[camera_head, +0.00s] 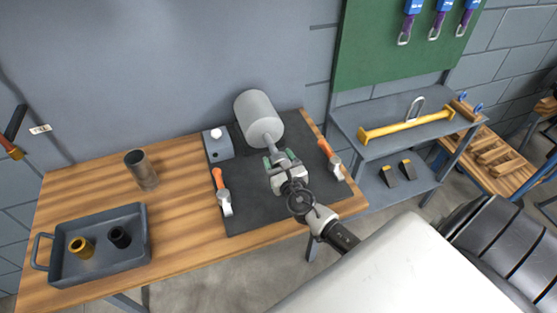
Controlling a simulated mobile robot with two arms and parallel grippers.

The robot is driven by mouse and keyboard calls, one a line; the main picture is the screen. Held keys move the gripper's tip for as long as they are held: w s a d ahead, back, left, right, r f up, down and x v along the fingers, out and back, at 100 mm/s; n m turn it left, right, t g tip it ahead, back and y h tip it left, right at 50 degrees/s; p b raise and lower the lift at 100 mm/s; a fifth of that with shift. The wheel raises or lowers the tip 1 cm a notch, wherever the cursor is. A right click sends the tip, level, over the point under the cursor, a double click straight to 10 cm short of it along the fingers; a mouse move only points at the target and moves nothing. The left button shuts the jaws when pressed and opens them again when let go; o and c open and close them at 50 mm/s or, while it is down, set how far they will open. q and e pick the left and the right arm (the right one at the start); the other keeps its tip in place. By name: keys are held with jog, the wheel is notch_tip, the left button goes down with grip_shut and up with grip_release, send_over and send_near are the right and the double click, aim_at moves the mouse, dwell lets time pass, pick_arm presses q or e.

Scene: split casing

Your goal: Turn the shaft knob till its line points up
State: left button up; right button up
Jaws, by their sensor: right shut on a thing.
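A grey cylindrical casing (258,113) stands at the back of the dark mat (262,208) on the wooden table. A narrower grey shaft (268,142) comes out of it towards my right gripper (280,160). My right gripper is shut at the near end of this shaft, where the shaft knob is. The jaws and hand cover the knob, so its line is hidden and I cannot tell where it points. My left gripper is not in view.
Orange-handled clamps lie left (220,190) and right (329,157) of the gripper. A grey box with a white knob (217,147) is at the mat's back left. A shelf (375,115) stands right.

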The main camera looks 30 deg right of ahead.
jog(key=m+b, duration=0.2)
jog(key=m, duration=0.1)
jog(key=shift+f, duration=0.15)
jog(key=m+b, duration=0.2)
jog(key=m, duration=0.1)
jog(key=shift+m, duration=0.4)
jog(key=m+b, duration=0.1)
jog(key=m, duration=0.2)
jog(key=shift+m, duration=0.4)
jog(key=m+b, duration=0.1)
jog(key=m, duration=0.2)
jog(key=shift+m, duration=0.3)
jog(key=m+b, duration=0.1)
jog(key=m, duration=0.2)
jog(key=shift+m, duration=0.4)
jog(key=m, duration=0.3)
jog(key=shift+r+m+h, duration=0.2)
jog(key=shift+m+h, duration=0.1)
jog(key=m, duration=0.3)
jog(key=shift+m, duration=0.3)
jog(key=shift+m+p, duration=0.65)
jog(key=shift+m, duration=1.05)
